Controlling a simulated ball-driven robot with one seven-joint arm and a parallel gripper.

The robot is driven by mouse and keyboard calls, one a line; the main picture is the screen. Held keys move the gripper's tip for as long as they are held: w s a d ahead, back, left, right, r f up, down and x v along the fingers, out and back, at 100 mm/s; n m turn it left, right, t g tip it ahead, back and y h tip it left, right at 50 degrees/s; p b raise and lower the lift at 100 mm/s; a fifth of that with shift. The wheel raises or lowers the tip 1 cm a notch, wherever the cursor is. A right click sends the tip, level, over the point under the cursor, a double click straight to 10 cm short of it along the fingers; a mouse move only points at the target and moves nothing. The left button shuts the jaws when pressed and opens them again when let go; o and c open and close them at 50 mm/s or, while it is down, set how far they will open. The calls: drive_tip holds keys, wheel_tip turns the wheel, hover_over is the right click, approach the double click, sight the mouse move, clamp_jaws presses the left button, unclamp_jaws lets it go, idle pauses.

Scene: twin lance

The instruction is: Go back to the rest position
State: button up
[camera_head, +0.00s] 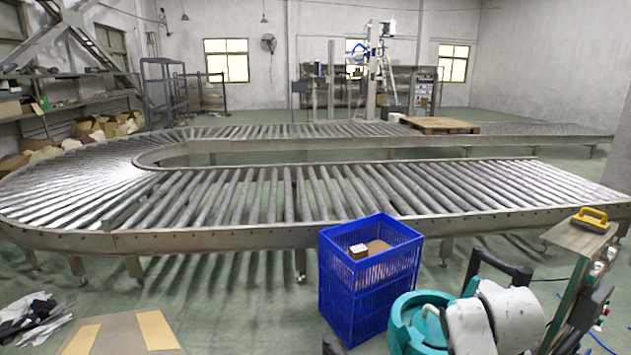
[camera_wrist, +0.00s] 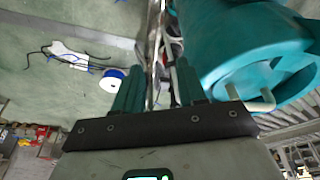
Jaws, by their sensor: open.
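My gripper (camera_wrist: 158,88) shows in the wrist view, with two dark green fingers standing apart and nothing held between them. A large teal rounded body (camera_wrist: 240,45) fills the upper right of the wrist view, close beside the right finger; I cannot tell whether they touch. In the head view the gripper itself cannot be made out. Teal and white rounded parts crowd the lower right there, and I cannot tell which of them are mine.
A blue crate (camera_head: 340,290) with a small box (camera_head: 359,252) stands in front of the roller conveyor (camera_head: 270,237). A pallet (camera_head: 440,125) rests on the far conveyor. Cardboard (camera_head: 120,335) lies lower left. A white-and-blue spool (camera_wrist: 111,80) lies beyond the fingers.

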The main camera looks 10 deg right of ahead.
drive_tip(key=s+a+f+n+y, duration=0.1)
drive_tip(key=s+a+f+n, duration=0.3)
drive_tip(key=s+a+f, duration=0.55)
drive_tip(key=s+a+f+n, duration=0.1)
drive_tip(key=s+n, duration=0.1)
drive_tip(key=s, duration=0.7)
drive_tip(key=s+a+f+n+y, duration=0.1)
drive_tip(key=s+a+f+n, duration=0.1)
drive_tip(key=s, duration=0.8)
drive_tip(key=shift+n+g, duration=0.4)
drive_tip(key=shift+n, duration=0.4)
drive_tip(key=shift+w, duration=0.1)
